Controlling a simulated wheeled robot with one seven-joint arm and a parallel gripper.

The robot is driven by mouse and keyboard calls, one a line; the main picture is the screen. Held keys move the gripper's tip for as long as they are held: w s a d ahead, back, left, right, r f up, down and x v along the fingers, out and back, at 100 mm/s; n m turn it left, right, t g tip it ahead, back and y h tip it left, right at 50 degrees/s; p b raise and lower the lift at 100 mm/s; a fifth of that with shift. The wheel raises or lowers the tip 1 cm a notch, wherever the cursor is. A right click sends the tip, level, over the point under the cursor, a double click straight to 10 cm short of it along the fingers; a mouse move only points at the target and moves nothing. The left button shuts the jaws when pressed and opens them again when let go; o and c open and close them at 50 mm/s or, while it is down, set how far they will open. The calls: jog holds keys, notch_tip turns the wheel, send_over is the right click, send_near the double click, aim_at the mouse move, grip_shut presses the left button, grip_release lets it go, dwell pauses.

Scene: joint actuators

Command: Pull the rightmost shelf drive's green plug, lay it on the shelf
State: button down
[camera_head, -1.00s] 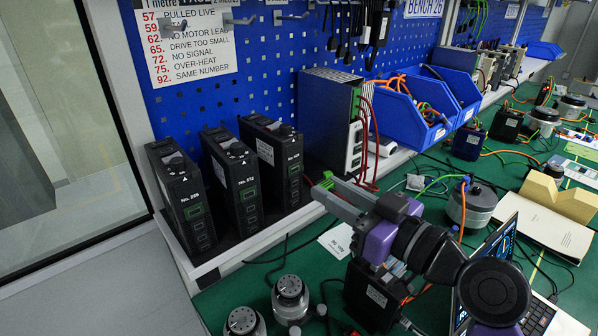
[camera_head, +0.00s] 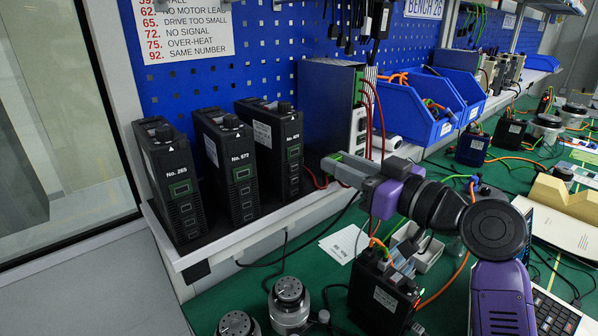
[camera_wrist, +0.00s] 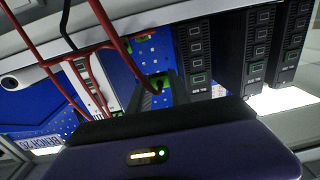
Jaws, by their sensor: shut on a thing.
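Three black drives stand in a row on the white shelf (camera_head: 236,243). The rightmost drive (camera_head: 292,152) also shows in the wrist view (camera_wrist: 197,50). My gripper (camera_head: 332,163) is just right of its front, above the shelf edge. In the wrist view, my fingers (camera_wrist: 163,92) are closed around a green plug (camera_wrist: 159,82) with a red wire running from it. The plug looks apart from the drive, with a gap between; the fingers partly hide it. The other drives are the middle one (camera_head: 233,170) and the left one (camera_head: 177,190).
A grey power unit (camera_head: 330,105) with red wires stands right of the drives, close behind my gripper. Blue bins (camera_head: 408,118) are further right. Below, the green bench holds a black box (camera_head: 383,293), motors (camera_head: 289,303) and a white card (camera_head: 345,243). Bare shelf shows only narrowly.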

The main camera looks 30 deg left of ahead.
aim_at(320, 187)
jog(key=a+f+b, duration=0.1)
jog(key=w+a+f+b, duration=0.1)
jog(key=a+f+b, duration=0.2)
jog(key=shift+w+a+f, duration=0.3)
jog(key=shift+w+a, duration=0.05)
jog(key=shift+a, duration=0.05)
jog(key=shift+f+b, duration=0.5)
jog(key=shift+b, duration=0.2)
jog(key=c, duration=1.1)
grip_release()
